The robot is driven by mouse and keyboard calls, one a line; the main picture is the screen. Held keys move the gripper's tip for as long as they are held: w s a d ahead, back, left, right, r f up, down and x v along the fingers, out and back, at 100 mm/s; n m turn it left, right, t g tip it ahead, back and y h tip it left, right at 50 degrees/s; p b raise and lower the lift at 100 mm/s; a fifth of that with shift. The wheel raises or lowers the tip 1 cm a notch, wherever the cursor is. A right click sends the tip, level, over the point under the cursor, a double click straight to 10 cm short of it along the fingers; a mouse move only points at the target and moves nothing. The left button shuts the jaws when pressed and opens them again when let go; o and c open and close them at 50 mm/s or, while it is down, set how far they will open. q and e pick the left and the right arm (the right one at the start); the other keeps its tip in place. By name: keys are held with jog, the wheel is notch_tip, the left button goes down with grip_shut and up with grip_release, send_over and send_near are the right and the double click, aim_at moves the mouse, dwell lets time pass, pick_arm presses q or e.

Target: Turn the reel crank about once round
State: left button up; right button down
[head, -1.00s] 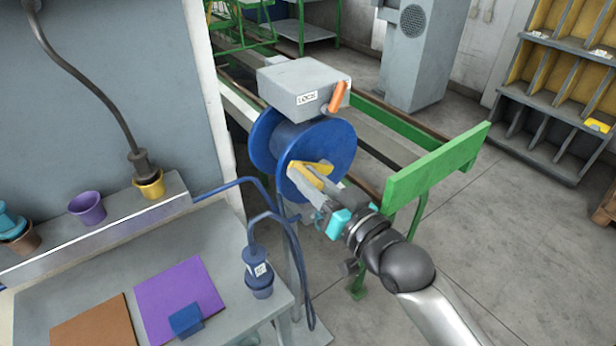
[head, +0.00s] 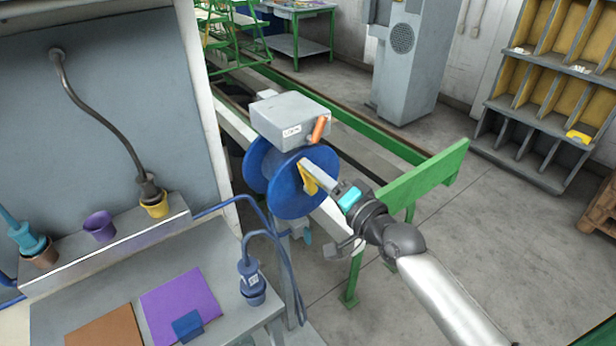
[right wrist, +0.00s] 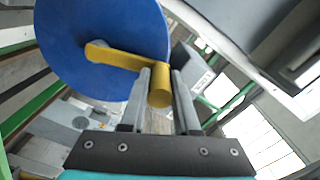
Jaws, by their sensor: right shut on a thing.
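The blue reel (head: 285,205) stands below a grey box. Its yellow crank (head: 309,184) is on the disc facing me. In the head view the crank's handle end is up near the upper part of the disc. My right gripper (head: 307,167) reaches in from the right and is shut on the crank handle. In the right wrist view the yellow handle (right wrist: 160,88) sits between the two grey fingers (right wrist: 158,102), with the crank arm running left across the blue disc (right wrist: 95,25). My left gripper is not in view.
The grey box (head: 285,112) above the reel carries a label and an orange lever (head: 319,130). A green rail (head: 425,180) stands right of the reel, close to my right arm. A grey bench (head: 110,290) with cups and a blue plug (head: 250,278) is at left.

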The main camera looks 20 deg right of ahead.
jog(key=shift+w+d+r+m, duration=0.1)
jog(key=shift+w+d+m, duration=0.05)
jog(key=shift+d+m, duration=0.3)
jog(key=shift+w+d+r+m, duration=0.15)
jog(key=shift+d+m, duration=0.15)
jog(key=shift+m, duration=0.15)
jog(key=shift+w+d+m, duration=0.25)
jog(key=shift+d+m, duration=0.45)
jog(key=shift+m, duration=0.3)
jog(key=d+f+m+b, duration=0.1)
jog(key=m, duration=0.1)
jog(key=w+d+m+b, duration=0.1)
jog(key=d+m, duration=0.1)
jog(key=m, duration=0.1)
jog(key=w+d+f+m+b, duration=0.1)
jog(key=d+m+b, duration=0.1)
jog(key=m, duration=0.1)
jog(key=shift+d+f, duration=0.1)
jog(key=shift+f, duration=0.2)
jog(key=shift+w+d+f+m+b, duration=0.1)
jog(key=shift+d+f+m+b, duration=0.1)
jog(key=shift+d+f+m, duration=0.45)
jog(key=shift+w+d+f+m+b, duration=0.15)
jog(key=shift+f+m, duration=0.15)
jog(key=shift+m, duration=0.65)
jog(key=shift+a, duration=0.1)
jog(key=c, duration=0.7)
grip_release()
jog(key=shift+f, duration=0.1)
jog(key=shift+o, duration=0.2)
